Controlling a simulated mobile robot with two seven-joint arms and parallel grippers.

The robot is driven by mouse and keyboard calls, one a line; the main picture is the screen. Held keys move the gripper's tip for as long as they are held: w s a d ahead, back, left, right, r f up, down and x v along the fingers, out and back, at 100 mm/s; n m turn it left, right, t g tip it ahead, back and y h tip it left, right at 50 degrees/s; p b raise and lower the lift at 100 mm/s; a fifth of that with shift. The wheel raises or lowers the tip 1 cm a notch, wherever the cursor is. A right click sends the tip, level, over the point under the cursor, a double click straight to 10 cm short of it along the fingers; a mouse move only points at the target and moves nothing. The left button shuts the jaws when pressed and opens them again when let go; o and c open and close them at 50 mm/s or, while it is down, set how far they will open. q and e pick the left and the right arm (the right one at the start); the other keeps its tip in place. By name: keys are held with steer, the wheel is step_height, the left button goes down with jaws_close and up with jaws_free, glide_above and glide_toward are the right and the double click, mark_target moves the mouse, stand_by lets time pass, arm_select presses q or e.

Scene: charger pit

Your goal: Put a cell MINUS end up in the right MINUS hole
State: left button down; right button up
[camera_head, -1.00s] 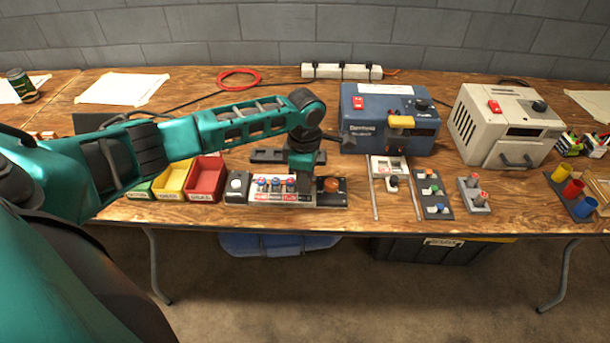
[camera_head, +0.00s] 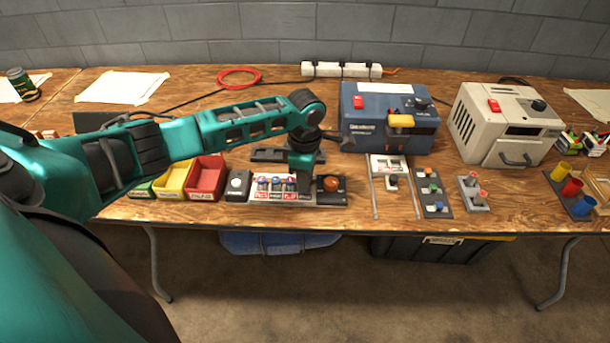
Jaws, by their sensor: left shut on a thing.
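My left gripper (camera_head: 303,179) points straight down over the right end of the white charging panel (camera_head: 264,195) at the front of the table. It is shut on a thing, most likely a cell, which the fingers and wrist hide. Several cells with blue and red parts stand in a row in the panel (camera_head: 276,184), left of the gripper. The panel's right end, near the fingers, is partly covered. Which end of the held cell is up, and whether it touches a hole, I cannot tell. My right gripper is not in view.
An orange dome button (camera_head: 331,184) sits just right of the gripper, and a white button box (camera_head: 237,186) is left of the panel. Red (camera_head: 205,176) and yellow (camera_head: 173,177) bins stand farther left. A blue charger box (camera_head: 388,118) is behind to the right.

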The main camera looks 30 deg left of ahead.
arm_select(q)
steer(key=shift+f, duration=0.15)
steer(key=c, duration=0.9)
jaws_free()
step_height(320, 180, up, 2)
steer(key=p, duration=0.3)
steer(key=shift+r, duration=2.5)
